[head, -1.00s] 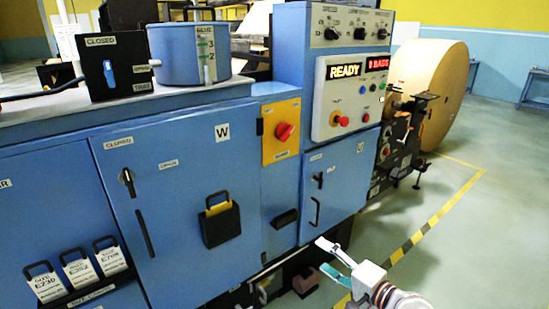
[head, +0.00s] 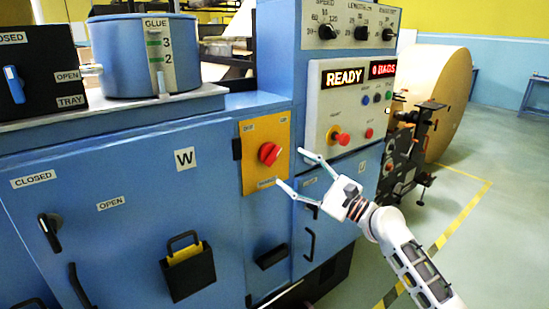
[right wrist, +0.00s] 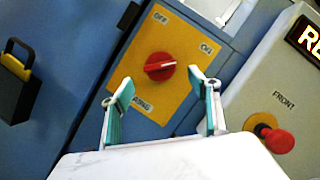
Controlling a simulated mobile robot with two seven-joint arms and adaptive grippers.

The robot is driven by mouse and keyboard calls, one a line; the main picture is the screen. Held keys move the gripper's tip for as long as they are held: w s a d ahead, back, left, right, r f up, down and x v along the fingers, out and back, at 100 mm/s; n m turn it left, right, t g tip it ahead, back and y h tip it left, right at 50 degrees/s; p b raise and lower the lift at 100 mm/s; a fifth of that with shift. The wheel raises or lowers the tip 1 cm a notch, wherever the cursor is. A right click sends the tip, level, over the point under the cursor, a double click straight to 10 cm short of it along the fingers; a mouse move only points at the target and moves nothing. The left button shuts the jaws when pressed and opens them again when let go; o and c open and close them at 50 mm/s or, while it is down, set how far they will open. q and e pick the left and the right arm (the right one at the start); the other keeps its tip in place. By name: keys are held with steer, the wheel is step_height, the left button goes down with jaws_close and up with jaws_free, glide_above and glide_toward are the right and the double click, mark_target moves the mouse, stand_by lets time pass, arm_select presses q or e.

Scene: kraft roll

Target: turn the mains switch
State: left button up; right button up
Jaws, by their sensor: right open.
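The mains switch (head: 269,153) is a red rotary knob on a yellow plate (head: 250,130) on the blue machine front. In the right wrist view the knob (right wrist: 159,67) shows a pale pointer mark turned toward the right, between the OFF and ON labels and nearer the ON side. My right gripper (head: 289,170) is open just right of the plate in the head view. In the right wrist view its teal-padded fingertips (right wrist: 165,92) are spread on either side below the knob, with nothing between them. My left gripper is not in view.
A red mushroom button (head: 341,138) sits on the light control panel right of the yellow plate, below the READY display (head: 342,77). A large paper roll (head: 450,95) stands at the back right.

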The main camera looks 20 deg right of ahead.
mark_target(271, 155)
steer(key=x, duration=0.6)
steer(key=shift+w+a, duration=0.15)
steer(key=c, duration=1.1)
